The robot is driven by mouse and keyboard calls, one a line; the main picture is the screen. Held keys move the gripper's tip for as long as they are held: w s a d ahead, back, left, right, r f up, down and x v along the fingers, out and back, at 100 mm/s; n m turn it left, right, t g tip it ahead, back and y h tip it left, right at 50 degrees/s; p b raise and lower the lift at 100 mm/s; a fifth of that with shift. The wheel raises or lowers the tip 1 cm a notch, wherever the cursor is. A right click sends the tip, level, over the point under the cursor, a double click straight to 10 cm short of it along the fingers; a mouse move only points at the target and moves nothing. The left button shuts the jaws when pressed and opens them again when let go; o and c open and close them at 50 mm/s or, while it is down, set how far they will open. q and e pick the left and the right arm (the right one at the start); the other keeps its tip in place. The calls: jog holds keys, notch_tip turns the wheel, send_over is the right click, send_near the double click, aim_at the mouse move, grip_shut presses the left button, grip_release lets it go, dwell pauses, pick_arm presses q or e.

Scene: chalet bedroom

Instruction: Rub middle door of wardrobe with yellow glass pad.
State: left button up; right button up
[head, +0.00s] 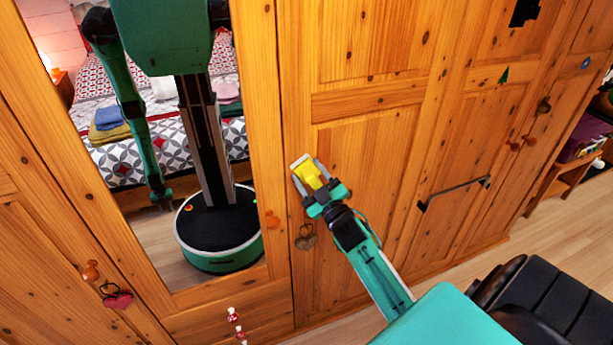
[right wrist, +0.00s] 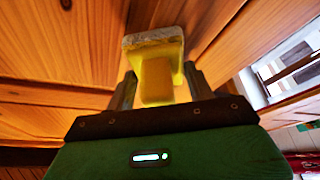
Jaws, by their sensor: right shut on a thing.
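My right gripper (head: 313,183) is shut on the yellow glass pad (head: 308,172), a small yellow block with a pale grey face at its far end. The pad is also between the fingers in the right wrist view (right wrist: 159,65), its grey face towards the wood. In the head view it is in front of the wardrobe's (head: 368,100) panelled door, just right of the mirror door (head: 258,120). I cannot tell whether it touches the wood. My left gripper shows only as a reflection in the mirror.
A heart-shaped ornament (head: 306,237) hangs below the pad, and a red heart (head: 117,297) hangs at lower left. A dark bar handle (head: 455,192) and wooden knobs stick out at right. A small bench (head: 568,170) stands beyond. Wooden floor shows at lower right.

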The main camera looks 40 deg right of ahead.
jog(key=shift+w+a+r, duration=0.1)
jog(key=shift+w+a, duration=0.15)
jog(key=shift+a, duration=0.7)
jog(key=shift+w+a+r, duration=0.1)
jog(key=shift+w+a, duration=0.15)
jog(key=shift+a, duration=0.7)
jog(key=shift+f, duration=0.1)
jog(key=shift+s+a+f+p, duration=0.1)
jog(key=shift+s+a+p, duration=0.15)
jog(key=shift+s, duration=0.65)
jog(key=shift+s+a+r+p, duration=0.1)
jog(key=shift+s+a+p, duration=0.15)
jog(key=shift+s, duration=0.7)
jog(key=shift+s+a+f+p, duration=0.1)
jog(key=shift+s+a+p, duration=0.15)
jog(key=shift+s, duration=0.65)
jog(key=shift+s, duration=0.1)
jog(key=s, duration=0.2)
jog(key=shift+s+a+p, duration=0.3)
jog(key=shift+s, duration=0.05)
